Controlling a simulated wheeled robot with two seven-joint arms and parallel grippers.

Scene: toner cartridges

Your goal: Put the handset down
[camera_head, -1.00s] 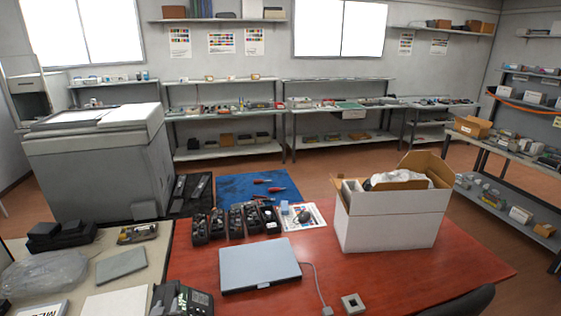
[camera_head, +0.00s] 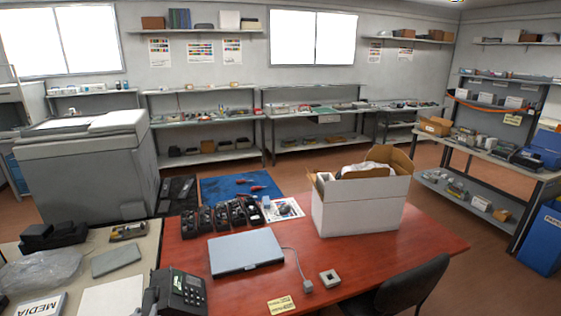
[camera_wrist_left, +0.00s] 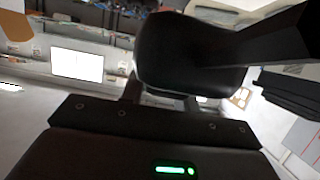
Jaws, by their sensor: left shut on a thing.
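A black desk phone (camera_head: 185,292) with a keypad and small screen stands at the near edge, where the pale desk meets the red table. A dark rounded shape forms its left side; I cannot tell there whether it is part of the handset. In the left wrist view, a large black rounded piece, which looks like the handset (camera_wrist_left: 190,50), fills the upper middle close to the camera. My left gripper (camera_wrist_left: 162,100) is shut on it; its fingertips are mostly hidden in the dark. I cannot make out the left gripper clearly in the head view. My right gripper is not in view.
An open carton (camera_head: 360,205) stands at right. A black chair (camera_head: 410,290) is at the front. The pale desk holds a plastic bag (camera_head: 40,272).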

